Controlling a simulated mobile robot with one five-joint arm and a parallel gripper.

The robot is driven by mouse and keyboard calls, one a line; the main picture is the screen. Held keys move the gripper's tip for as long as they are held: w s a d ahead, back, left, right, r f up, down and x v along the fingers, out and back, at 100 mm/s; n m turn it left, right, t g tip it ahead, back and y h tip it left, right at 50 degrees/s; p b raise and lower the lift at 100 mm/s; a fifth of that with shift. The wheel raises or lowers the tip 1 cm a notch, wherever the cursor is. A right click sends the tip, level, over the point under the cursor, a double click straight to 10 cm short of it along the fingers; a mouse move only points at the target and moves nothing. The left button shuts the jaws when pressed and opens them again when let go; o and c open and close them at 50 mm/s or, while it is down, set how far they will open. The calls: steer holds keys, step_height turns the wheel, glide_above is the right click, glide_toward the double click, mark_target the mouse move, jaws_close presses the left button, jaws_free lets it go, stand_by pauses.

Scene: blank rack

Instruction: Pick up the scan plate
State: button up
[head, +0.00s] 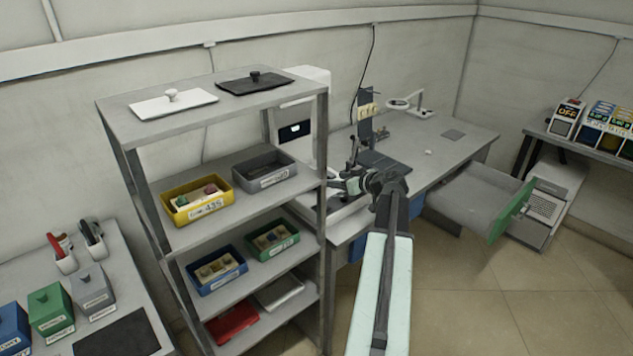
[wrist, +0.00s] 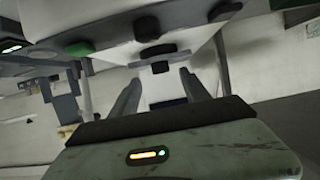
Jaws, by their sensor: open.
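Two flat plates with knobs lie on the rack's top shelf in the head view: a white plate (head: 188,105) and a black plate (head: 240,87). I cannot tell which, if either, is the scan plate. My gripper (head: 338,176) is to the right of the rack, lower than the top shelf and apart from both plates. In the wrist view my gripper (wrist: 158,92) has its two fingers spread, with nothing held between them. Dark rounded shapes show beyond the fingers, but I cannot tell what they are.
The grey rack (head: 118,122) holds a yellow bin (head: 183,212), a grey bin (head: 280,179), a blue bin (head: 205,287) and a green bin (head: 285,249). A workbench (head: 440,165) stands behind my arm. An open drawer (head: 480,188) juts out at right. Floor is clear at lower right.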

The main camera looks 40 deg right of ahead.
steer(key=b+x, duration=0.1)
steer(key=x, duration=0.4)
steer(key=shift+a+r, duration=0.1)
steer(key=shift+r, duration=0.1)
steer(key=shift+c, duration=0.6)
jaws_close()
